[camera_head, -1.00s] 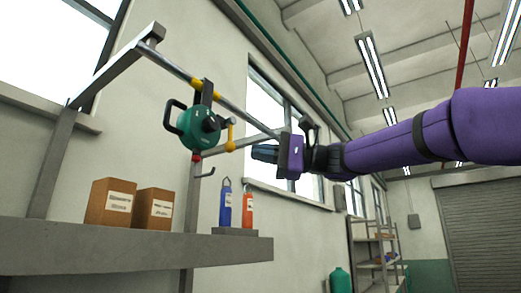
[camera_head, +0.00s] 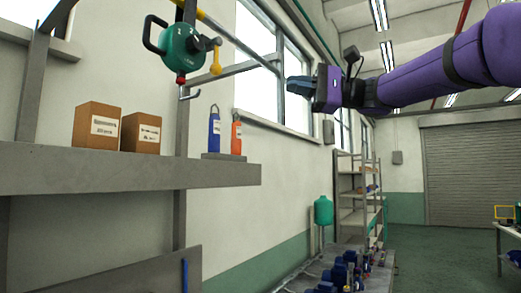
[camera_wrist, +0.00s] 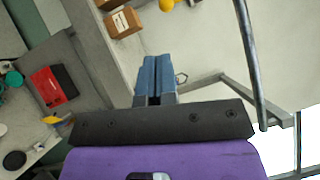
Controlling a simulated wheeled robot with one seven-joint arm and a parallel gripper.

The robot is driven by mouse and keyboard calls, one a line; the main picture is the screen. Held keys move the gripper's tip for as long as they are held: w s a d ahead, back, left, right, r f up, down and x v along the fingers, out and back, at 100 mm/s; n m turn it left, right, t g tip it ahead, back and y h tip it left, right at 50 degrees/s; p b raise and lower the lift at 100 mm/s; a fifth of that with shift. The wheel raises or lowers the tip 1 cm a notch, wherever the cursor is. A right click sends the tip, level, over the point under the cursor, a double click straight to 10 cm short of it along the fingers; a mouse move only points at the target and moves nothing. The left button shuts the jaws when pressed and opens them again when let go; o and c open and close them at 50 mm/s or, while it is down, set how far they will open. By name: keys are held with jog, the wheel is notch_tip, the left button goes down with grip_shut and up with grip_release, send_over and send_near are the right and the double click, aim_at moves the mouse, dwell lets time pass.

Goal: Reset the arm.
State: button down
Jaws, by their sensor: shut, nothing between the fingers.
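My arm is purple and reaches in from the right in the head view. My gripper (camera_head: 291,85) is out in the air to the right of the green hoist (camera_head: 181,50), clear of it. In the wrist view my gripper (camera_wrist: 157,60) shows two blue fingers lying side by side, shut with nothing between them. The hoist hangs from a rail (camera_head: 232,36) and has a black handle, a yellow lever and a hook below. Most of the hoist is out of the wrist view.
A grey wall shelf (camera_head: 95,168) carries two cardboard boxes (camera_head: 97,126), a blue bottle-shaped item (camera_head: 214,132) and an orange one (camera_head: 236,136). A storage rack (camera_head: 358,195) stands further back. Blue pumps (camera_head: 345,270) sit low in front. The air around my gripper looks free.

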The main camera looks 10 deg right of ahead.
jog(key=s+d+f+t+h, duration=0.1)
jog(key=s+f+h, duration=0.2)
jog(key=f, duration=0.4)
jog(key=s+d+f+m+t+h, duration=0.1)
jog(key=s+f+h, duration=0.2)
jog(key=f, duration=0.3)
jog(key=s+d+f+t+h, duration=0.1)
jog(key=s+f+h, duration=0.25)
jog(key=f, duration=0.35)
jog(key=s+d+f+n+h, duration=0.1)
jog(key=s+d+f+h, duration=0.2)
jog(key=f, duration=0.4)
jog(key=s+d+f+n+h, duration=0.1)
jog(key=s+d+f+h, duration=0.2)
jog(key=s+d+f, duration=0.3)
jog(key=s+d+f+n+t+h, duration=0.1)
jog(key=s+d+f+h, duration=0.3)
jog(key=f, duration=0.4)
jog(key=shift+s+d+f+n, duration=0.25)
jog(key=shift+s+d+n, duration=0.15)
jog(key=shift+s+d, duration=0.1)
